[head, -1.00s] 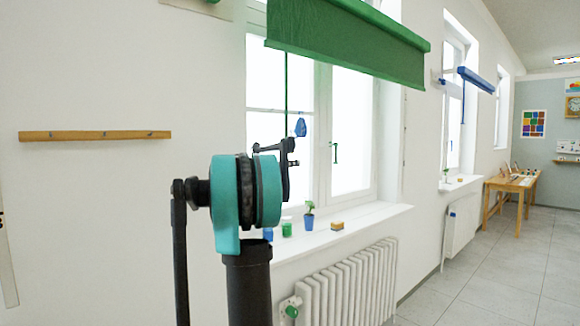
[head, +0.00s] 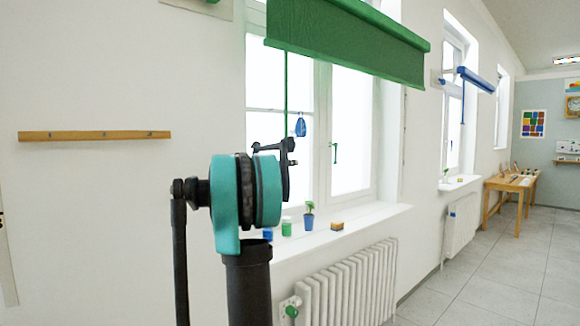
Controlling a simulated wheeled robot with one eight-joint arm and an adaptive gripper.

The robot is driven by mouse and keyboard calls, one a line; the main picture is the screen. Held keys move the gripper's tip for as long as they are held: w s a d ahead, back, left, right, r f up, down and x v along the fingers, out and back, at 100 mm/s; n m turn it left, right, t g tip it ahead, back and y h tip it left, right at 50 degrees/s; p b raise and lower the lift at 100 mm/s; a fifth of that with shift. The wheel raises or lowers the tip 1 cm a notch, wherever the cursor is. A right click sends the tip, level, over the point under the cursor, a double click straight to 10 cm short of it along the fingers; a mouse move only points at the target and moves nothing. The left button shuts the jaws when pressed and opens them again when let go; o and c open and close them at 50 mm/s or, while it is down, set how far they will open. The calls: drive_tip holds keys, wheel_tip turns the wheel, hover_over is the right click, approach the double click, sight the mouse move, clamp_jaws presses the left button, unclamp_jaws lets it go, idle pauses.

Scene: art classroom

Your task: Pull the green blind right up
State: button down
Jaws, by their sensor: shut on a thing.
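The green blind (head: 345,42) hangs over the top of the near window, partly rolled down, with the glass bare below its lower edge. A green pull cord (head: 286,95) hangs straight down at its left side and runs to my gripper (head: 289,147). My gripper is shut on the cord in front of the window, below the blind. My arm hides the lower part of the cord, and the fingertips are small and partly hidden.
A white sill (head: 375,214) below holds a plant in a blue pot (head: 309,219), a green jar (head: 287,227) and a sponge (head: 337,226). A radiator (head: 345,285) stands under it. A blue blind (head: 476,79) hangs farther right.

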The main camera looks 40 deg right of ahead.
wheel_tip(320, 180, up, 24)
drive_tip(key=shift+f, duration=0.25)
idle(0.4)
drive_tip(key=c, duration=1.5)
unclamp_jaws()
drive_tip(key=shift+c, duration=0.2)
drive_tip(key=a, duration=1.2)
drive_tip(key=shift+s, duration=0.45)
